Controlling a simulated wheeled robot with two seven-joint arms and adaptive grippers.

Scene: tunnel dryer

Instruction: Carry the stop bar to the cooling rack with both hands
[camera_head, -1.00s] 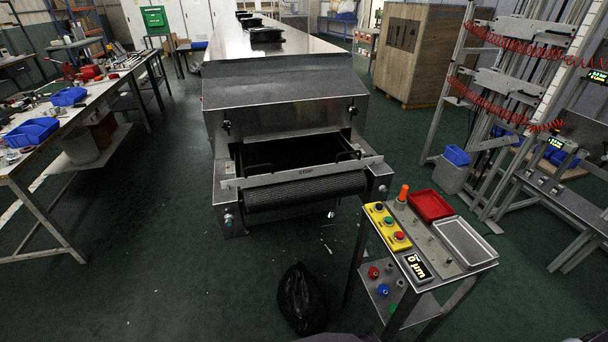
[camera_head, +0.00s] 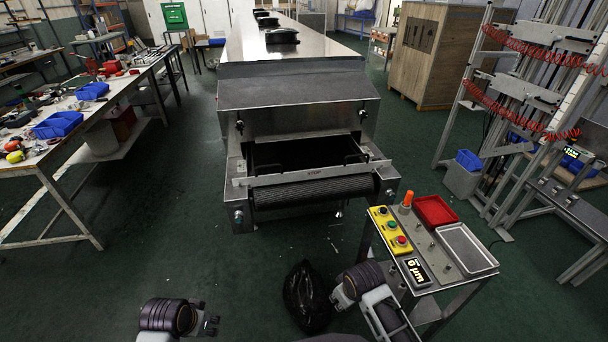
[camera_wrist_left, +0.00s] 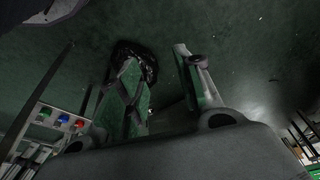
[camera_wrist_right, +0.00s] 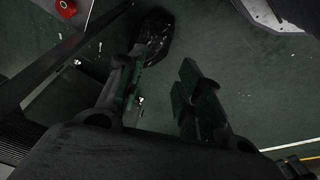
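The stop bar (camera_head: 312,174) is a thin pale metal bar marked STOP. It lies across the open mouth of the tunnel dryer (camera_head: 300,128), above the dark mesh conveyor (camera_head: 315,190), with a dark handle towards each end. My left gripper (camera_wrist_left: 157,58) is open and empty over the floor; in the head view it is low at the left of centre, well short of the bar. My right gripper (camera_wrist_right: 160,65) is open and empty; in the head view its arm is low, beside the control stand, and its fingers are not clear. I cannot tell for certain which frame is the cooling rack.
A control stand (camera_head: 448,282) with buttons, a red tray (camera_head: 435,210) and a grey tray (camera_head: 466,248) stands right of the dryer. A black bag (camera_head: 306,298) lies on the floor before it. A workbench (camera_head: 75,150) is at left, a metal rack (camera_head: 470,120) at right.

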